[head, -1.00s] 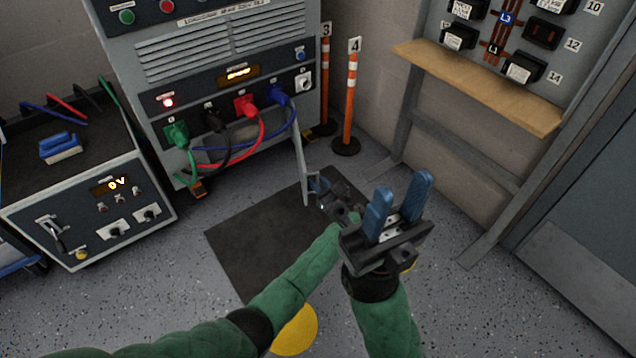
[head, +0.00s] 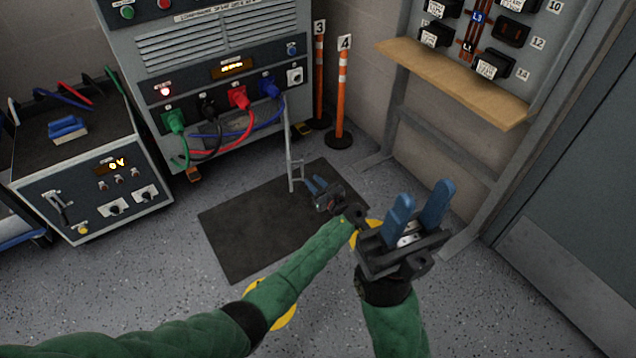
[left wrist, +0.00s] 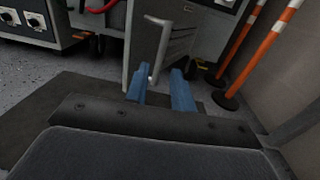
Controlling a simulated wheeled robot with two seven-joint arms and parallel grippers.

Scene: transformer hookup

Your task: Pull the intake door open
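The intake door (head: 288,135) is a thin grey panel, seen nearly edge-on, swung out from the right end of the grey machine's front. In the head view my left gripper (head: 315,185) is just right of the handle (head: 296,175). My right gripper (head: 417,210) is open and empty, raised in the foreground.
A dark mat (head: 245,235) lies below the door. Orange posts (head: 342,105) stand right of the machine (head: 215,65), near a wooden shelf (head: 450,80). A grey test cart (head: 95,185) stands left. Coloured cables (head: 240,125) hang on the machine's front.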

